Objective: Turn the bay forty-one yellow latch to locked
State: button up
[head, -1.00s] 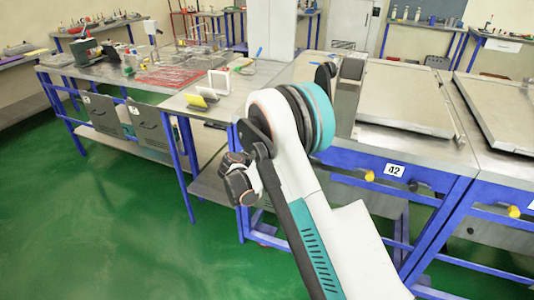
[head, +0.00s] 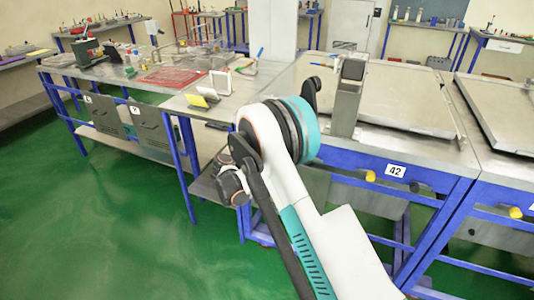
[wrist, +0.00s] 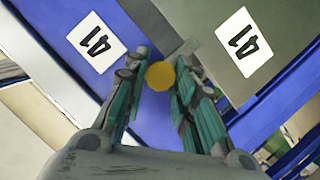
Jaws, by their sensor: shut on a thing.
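The round yellow latch knob (wrist: 160,75) is in the middle of the wrist view. My gripper (wrist: 164,82) has its teal fingers on both sides of the knob and is shut on it. A grey piece of the latch (wrist: 187,48) shows just behind the knob. A "41" label (wrist: 97,42) sits on the blue frame to the left, and another "41" label (wrist: 244,42) sits on the grey-green panel to the right. In the head view my gripper and this latch are hidden behind my arm.
In the head view, bay 42 (head: 396,171) has its own yellow knob (head: 370,176), and another yellow knob (head: 515,212) is farther right. A metal-topped bench (head: 420,95) stands behind my arm. The green floor (head: 110,220) at left is clear.

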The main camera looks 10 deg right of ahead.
jog(key=o, duration=1.1)
jog(key=shift+c, duration=0.2)
jog(key=shift+a, duration=0.15)
jog(key=v, duration=1.1)
jog(key=shift+s+a, duration=0.3)
